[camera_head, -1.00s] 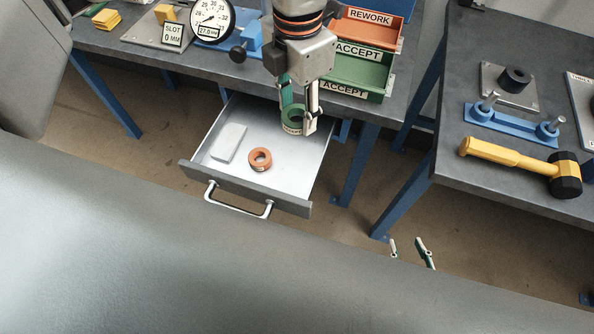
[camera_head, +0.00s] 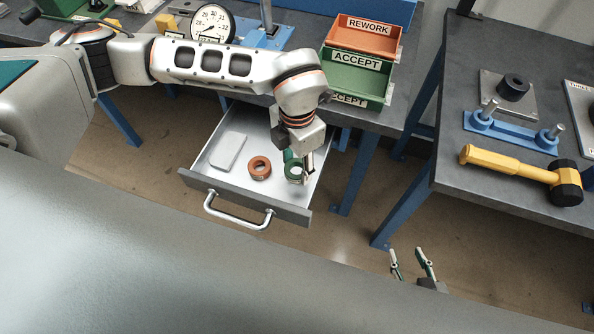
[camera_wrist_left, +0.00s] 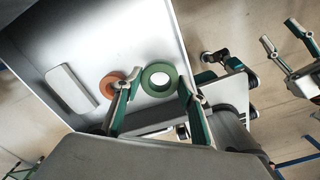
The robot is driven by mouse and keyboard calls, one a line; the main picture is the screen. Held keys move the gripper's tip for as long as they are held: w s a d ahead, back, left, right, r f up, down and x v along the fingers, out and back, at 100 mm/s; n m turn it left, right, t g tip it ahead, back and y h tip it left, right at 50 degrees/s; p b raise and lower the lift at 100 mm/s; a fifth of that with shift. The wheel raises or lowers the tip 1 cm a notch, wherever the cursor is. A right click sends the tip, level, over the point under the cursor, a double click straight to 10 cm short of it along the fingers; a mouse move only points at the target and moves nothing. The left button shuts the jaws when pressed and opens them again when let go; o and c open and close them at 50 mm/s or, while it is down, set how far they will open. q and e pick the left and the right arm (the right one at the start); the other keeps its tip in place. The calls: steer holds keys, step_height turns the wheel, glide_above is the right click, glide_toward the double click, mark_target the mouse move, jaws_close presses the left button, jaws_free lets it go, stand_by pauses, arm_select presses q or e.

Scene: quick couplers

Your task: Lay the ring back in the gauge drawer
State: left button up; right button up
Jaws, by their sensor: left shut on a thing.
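The green ring (camera_head: 294,170) is held between the fingers of my left gripper (camera_head: 302,174), inside or just above the right part of the open gauge drawer (camera_head: 288,212). I cannot tell whether it touches the drawer floor. In the left wrist view the green ring (camera_wrist_left: 159,79) shows between the two fingers of my left gripper (camera_wrist_left: 156,92). An orange ring (camera_head: 259,167) lies in the drawer just left of the green one; it also shows in the left wrist view (camera_wrist_left: 110,86). My right gripper (camera_head: 411,263) is open and empty below the drawer's right side.
A pale rectangular block (camera_head: 228,151) lies in the drawer's left part. The orange REWORK bin (camera_head: 368,38) and green ACCEPT bins (camera_head: 357,70) stand on the bench behind. A dial gauge (camera_head: 212,24) stands back left. A yellow mallet (camera_head: 510,161) lies on the right table.

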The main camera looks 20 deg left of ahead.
mark_target(297, 174)
arm_select(q)
step_height(297, 174, down, 4)
steer(key=shift+r, duration=0.15)
stand_by(0.3)
steer(key=shift+f, duration=0.3)
steer(key=o, duration=1)
step_height(297, 174, up, 8)
steer(key=shift+w, duration=0.1)
